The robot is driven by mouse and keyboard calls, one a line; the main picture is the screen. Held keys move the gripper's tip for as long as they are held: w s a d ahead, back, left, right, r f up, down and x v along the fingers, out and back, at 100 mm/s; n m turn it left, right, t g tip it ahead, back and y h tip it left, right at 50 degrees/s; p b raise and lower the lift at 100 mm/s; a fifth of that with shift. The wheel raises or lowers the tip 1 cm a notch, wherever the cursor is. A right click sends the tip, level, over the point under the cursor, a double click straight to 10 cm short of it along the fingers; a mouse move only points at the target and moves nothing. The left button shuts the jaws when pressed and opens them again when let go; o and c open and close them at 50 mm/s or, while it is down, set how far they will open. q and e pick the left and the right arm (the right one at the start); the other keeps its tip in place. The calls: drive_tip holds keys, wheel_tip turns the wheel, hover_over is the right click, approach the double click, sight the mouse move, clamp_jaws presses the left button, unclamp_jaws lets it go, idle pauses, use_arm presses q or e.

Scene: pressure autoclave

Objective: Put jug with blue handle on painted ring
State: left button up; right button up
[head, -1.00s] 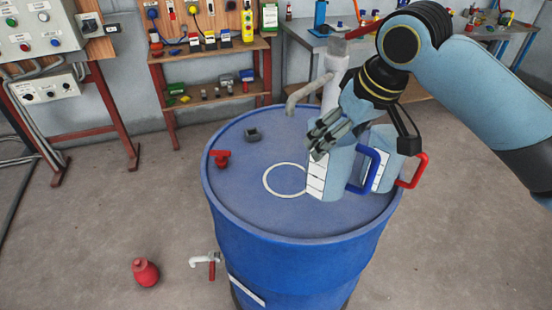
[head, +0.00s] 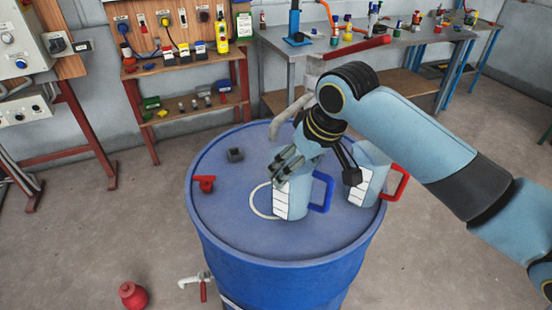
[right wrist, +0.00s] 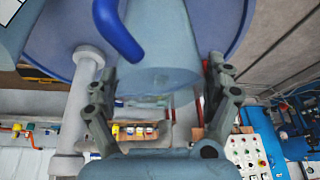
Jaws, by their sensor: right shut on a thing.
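The jug with blue handle (head: 296,197) is light blue with a white scale panel, and it is upright over the drum top. The painted ring (head: 251,203) is a white circle on that top; the jug hides its right part. I cannot tell whether the jug's base touches the surface. My right gripper (head: 287,163) is shut on the jug's upper part. In the right wrist view the jug body (right wrist: 165,50) lies between the fingers of the right gripper (right wrist: 165,85), with the blue handle (right wrist: 118,30) above. My left gripper is not in view.
A jug with red handle (head: 368,180) stands close to the right. The blue drum (head: 225,235) also bears a red valve-like piece (head: 204,184), a dark grey block (head: 235,155) and a grey pipe behind.

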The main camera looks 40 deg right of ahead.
drive_tip(key=w+f+p, duration=0.1)
drive_tip(key=w+f, duration=0.2)
drive_tip(key=w, duration=0.3)
drive_tip(key=shift+w+a+f+p, duration=0.15)
drive_tip(key=shift+w+f+p, duration=0.1)
drive_tip(key=shift+p, duration=0.15)
drive_tip(key=o, duration=1.4)
drive_tip(key=shift+f, duration=0.1)
drive_tip(key=b+v, duration=0.1)
drive_tip(key=v, duration=1.1)
drive_tip(key=shift+b, duration=0.3)
